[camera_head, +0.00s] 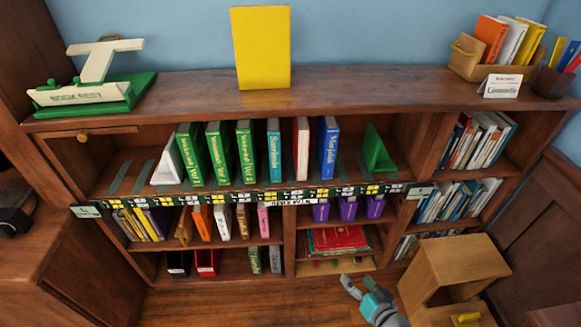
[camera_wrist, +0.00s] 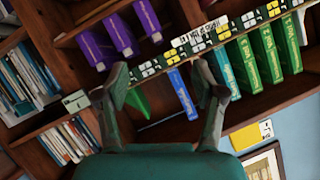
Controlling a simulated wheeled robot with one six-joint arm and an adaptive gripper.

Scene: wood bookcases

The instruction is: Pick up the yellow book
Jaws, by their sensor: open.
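The yellow book (camera_head: 262,48) stands upright on the top board of the bookcase (camera_head: 190,92), against the blue wall, with its plain broad face forward. My gripper (camera_head: 357,283) is low at the bottom of the head view, in front of the lower shelves and far below and right of the book. In the wrist view my gripper (camera_wrist: 163,86) is open, its fingers apart with nothing between them. That view is roughly upside down. A small yellow patch (camera_wrist: 252,134) at its lower right may be the yellow book, but I cannot be sure.
A green-and-white stand (camera_head: 95,92) is at the top board's left end. A wooden book holder (camera_head: 466,58) and a small sign (camera_head: 502,86) are at its right. The board beside the yellow book is clear. A wooden stool or box (camera_head: 460,262) stands right of my gripper.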

